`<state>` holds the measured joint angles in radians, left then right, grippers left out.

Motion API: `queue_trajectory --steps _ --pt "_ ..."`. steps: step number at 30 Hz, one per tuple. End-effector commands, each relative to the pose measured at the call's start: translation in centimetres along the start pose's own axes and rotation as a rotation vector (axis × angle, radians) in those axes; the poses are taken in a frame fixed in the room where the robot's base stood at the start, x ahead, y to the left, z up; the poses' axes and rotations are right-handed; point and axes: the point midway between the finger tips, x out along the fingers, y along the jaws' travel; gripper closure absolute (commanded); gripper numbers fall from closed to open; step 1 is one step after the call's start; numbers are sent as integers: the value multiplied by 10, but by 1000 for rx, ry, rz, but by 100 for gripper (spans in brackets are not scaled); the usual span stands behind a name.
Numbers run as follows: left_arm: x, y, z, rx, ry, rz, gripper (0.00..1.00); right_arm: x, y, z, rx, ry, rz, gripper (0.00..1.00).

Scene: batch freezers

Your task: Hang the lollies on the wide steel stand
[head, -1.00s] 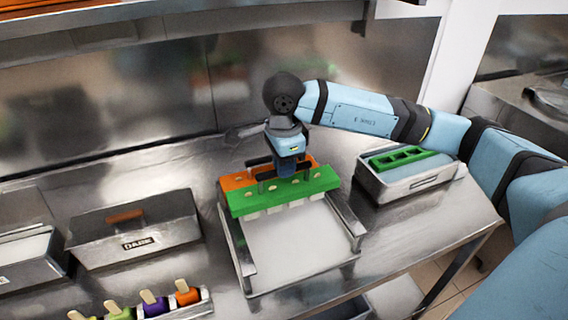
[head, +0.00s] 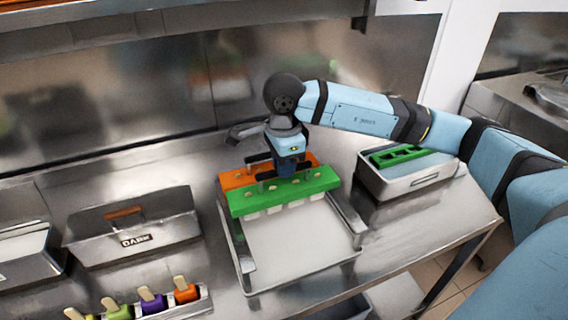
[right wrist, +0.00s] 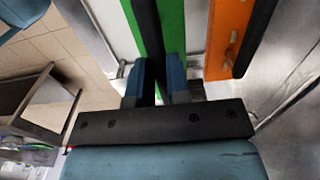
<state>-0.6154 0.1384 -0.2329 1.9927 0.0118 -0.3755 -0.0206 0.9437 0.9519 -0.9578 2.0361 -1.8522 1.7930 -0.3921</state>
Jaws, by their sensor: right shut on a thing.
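A green lolly holder (head: 322,184) with pale sticks through its top lies across the wide steel stand (head: 238,244). Pale lollies show under its front edge. An orange lolly holder (head: 236,181) lies right behind it, across the same stand. My right gripper (head: 284,181) is above the stand and shut on the green holder. In the right wrist view, the green holder (right wrist: 172,28) shows beside a dark finger, with the orange holder (right wrist: 228,35) to its right. The exact contact of the fingers is partly hidden. My left gripper is out of view.
A steel box with a green slotted top (head: 412,180) stands right of the stand. A steel box with a wooden handle (head: 135,228) stands at left. Several coloured lollies (head: 152,300) sit in a rack at the front left. The counter's right edge is near.

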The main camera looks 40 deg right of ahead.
Motion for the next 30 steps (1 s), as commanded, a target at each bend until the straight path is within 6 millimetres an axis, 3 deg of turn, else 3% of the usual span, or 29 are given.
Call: queue_trajectory --steps 30 --pt "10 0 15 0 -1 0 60 18 0 0 0 0 -1 100"
